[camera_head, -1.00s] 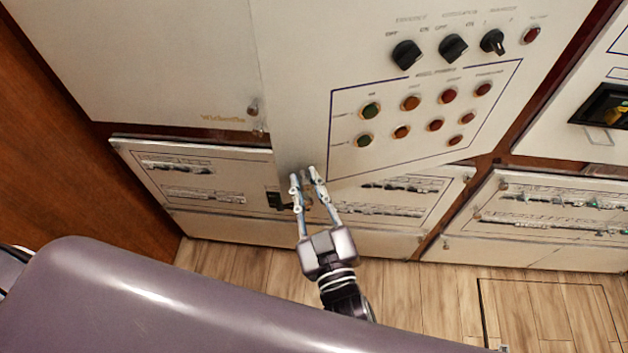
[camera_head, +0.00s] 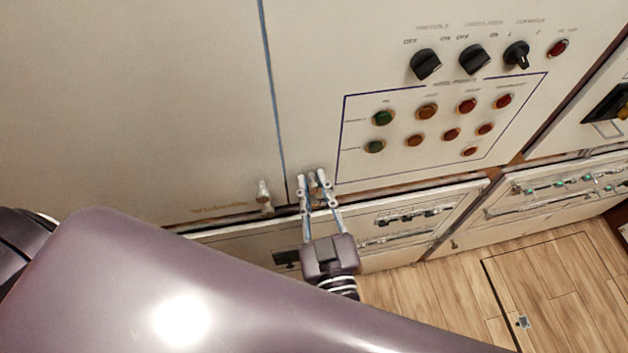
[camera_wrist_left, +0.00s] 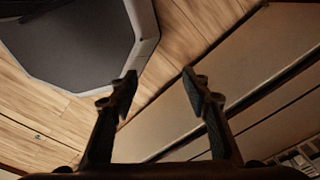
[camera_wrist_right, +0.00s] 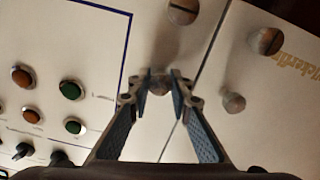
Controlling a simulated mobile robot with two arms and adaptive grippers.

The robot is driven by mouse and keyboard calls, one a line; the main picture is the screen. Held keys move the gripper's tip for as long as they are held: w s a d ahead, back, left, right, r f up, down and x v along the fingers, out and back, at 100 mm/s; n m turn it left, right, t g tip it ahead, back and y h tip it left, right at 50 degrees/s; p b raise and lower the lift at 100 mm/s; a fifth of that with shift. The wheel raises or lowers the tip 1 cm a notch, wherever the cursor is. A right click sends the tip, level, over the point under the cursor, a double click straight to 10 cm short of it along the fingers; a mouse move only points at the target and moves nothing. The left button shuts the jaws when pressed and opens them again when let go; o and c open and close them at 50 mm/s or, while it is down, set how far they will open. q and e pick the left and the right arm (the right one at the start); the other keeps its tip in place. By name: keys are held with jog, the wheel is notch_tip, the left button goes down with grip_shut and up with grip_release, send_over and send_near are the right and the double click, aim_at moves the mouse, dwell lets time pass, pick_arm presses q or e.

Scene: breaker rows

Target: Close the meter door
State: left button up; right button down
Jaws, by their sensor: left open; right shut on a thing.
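The meter door (camera_head: 450,185) is the off-white panel with dark rotary switches and green, orange and red buttons. Its left edge runs beside the plain neighbouring panel (camera_head: 130,100), with a narrow bluish seam line between them; it looks nearly flush. My right gripper (camera_head: 312,180) is at the door's lower left corner, its fingers shut on a small round knob (camera_wrist_right: 158,83). The fingertips partly hide the knob. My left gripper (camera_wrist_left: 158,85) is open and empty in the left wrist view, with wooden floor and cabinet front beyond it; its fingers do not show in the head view.
A knob (camera_head: 264,197) sits on the neighbouring panel, just left of the seam. Lower breaker panels (camera_head: 415,220) run beneath the door. My own purple body part covers the lower left.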

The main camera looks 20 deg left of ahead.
pick_arm(q)
jog(key=shift+s, duration=0.4)
pick_arm(e)
jog(key=shift+w+r, duration=0.1)
jog(key=shift+r, duration=0.15)
jog(key=c, duration=2)
grip_release()
jog(key=shift+a, duration=0.1)
jog(key=shift+c, duration=0.2)
jog(key=o, duration=0.3)
jog(key=shift+w+a+f, duration=0.1)
jog(key=shift+a, duration=0.05)
pick_arm(q)
jog(key=shift+w+a, duration=0.2)
jog(key=shift+a, duration=0.15)
jog(key=shift+w, duration=0.1)
pick_arm(e)
jog(key=shift+f, duration=0.15)
jog(key=v, duration=1.2)
